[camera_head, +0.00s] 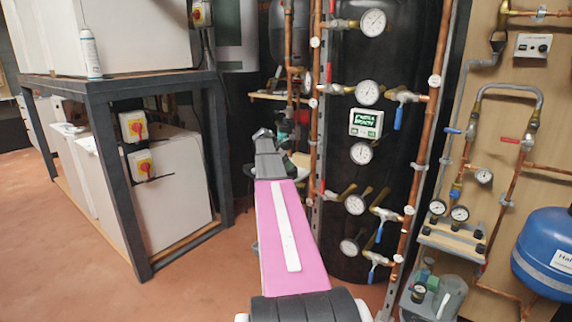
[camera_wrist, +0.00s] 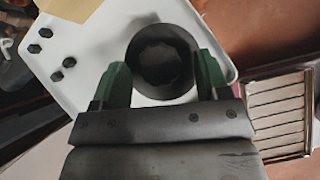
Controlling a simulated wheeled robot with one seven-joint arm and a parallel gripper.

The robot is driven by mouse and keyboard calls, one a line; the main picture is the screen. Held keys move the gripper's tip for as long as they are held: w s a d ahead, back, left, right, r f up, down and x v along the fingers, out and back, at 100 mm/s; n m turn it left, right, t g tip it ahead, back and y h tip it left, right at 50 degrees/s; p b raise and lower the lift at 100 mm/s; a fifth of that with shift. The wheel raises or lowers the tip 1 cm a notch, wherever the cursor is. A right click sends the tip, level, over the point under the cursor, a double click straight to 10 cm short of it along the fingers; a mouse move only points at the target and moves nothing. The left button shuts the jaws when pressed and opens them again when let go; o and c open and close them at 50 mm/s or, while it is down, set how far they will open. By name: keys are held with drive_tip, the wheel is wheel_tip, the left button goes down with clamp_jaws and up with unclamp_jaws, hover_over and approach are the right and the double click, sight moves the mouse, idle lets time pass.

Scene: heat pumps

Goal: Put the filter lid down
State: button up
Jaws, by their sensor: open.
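The filter lid appears as a dark round piece (camera_wrist: 165,62) with a faceted recess in its middle, in the wrist view. It appears to sit on a white tray (camera_wrist: 93,30), near the tray's edge. My gripper (camera_wrist: 162,68) is open, with one green finger on each side of the lid. I cannot tell whether the fingers touch it. In the head view my arm hides the lid, and the gripper's state cannot be made out there.
Several small black nuts (camera_wrist: 56,76) lie at the tray's left. A tan flat piece (camera_wrist: 70,8) is at its top. A metal rack (camera_wrist: 278,112) stands to the right. In the head view, a black tank (camera_head: 385,150) with gauges and copper pipes stands right of my arm; a dark-framed bench (camera_head: 95,90) stands left.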

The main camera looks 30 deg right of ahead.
drive_tip(key=v, duration=1.2)
drive_tip(key=s+a+f+m+t+y, duration=0.15)
drive_tip(key=s+a+f+m, duration=0.3)
drive_tip(key=a+f, duration=0.6)
drive_tip(key=s+a+f+m+y, duration=0.3)
drive_tip(key=s+a+f, duration=0.3)
drive_tip(key=a+f, duration=0.45)
drive_tip(key=s+a+f+m+y, duration=0.3)
drive_tip(key=s+a+f+m, duration=0.6)
drive_tip(key=s+a+f, duration=0.3)
drive_tip(key=s+a, duration=0.3)
drive_tip(key=shift+s+a+f, duration=0.2)
drive_tip(key=shift+s, duration=0.15)
drive_tip(key=shift+y, duration=0.25)
